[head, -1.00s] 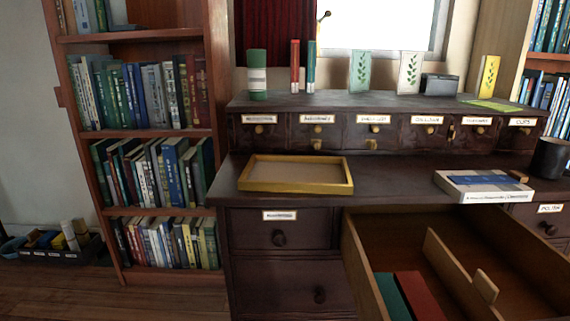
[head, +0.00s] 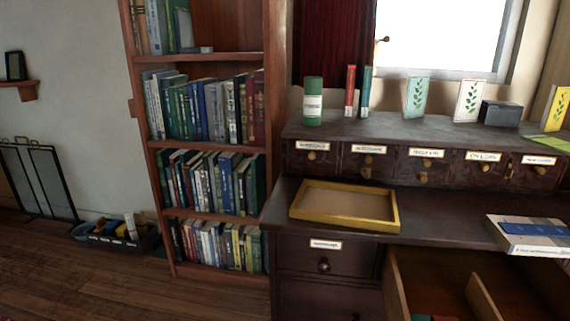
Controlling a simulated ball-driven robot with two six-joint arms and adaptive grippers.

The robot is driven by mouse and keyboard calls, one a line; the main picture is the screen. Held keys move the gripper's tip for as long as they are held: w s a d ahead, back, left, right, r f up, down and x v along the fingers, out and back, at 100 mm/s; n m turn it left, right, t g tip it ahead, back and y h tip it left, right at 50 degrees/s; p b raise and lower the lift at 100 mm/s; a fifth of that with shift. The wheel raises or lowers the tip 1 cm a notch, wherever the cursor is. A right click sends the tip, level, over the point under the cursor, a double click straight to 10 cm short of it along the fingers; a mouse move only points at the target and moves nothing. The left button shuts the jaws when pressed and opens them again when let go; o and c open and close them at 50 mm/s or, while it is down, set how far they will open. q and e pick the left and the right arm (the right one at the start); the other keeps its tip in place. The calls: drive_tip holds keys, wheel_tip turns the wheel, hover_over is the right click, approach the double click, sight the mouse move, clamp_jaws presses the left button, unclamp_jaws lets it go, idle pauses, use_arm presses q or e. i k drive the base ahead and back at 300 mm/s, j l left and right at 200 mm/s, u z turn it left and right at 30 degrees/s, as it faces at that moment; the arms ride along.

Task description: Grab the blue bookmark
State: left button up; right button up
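A flat blue strip (head: 532,229), which looks like a bookmark, lies on top of a white book (head: 513,242) at the right edge of the desk. The book is cut off by the right edge of the picture. Neither of my grippers is in view.
A yellow-rimmed tray (head: 345,223) lies empty on the desk (head: 442,229). An open drawer (head: 397,290) juts out below the desk's right part. A tall bookshelf (head: 210,146) stands left of the desk. A low dark bin (head: 150,240) sits on the floor. The floor (head: 60,285) at left is clear.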

sight(521, 229)
drive_tip(key=l+z, duration=0.15)
drive_tip(key=z, duration=0.35)
drive_tip(key=l+z, duration=0.2)
drive_tip(key=z, duration=0.25)
drive_tip(key=l+z, duration=0.15)
drive_tip(key=z, duration=0.35)
drive_tip(key=u, duration=0.4)
drive_tip(key=i+l+u, duration=0.1)
drive_tip(key=u, duration=0.3)
drive_tip(key=l+u, duration=0.15)
drive_tip(key=u, duration=0.25)
drive_tip(key=l+u, duration=0.15)
drive_tip(key=u, duration=0.25)
drive_tip(key=i+l+u, duration=0.1)
drive_tip(key=u, duration=0.3)
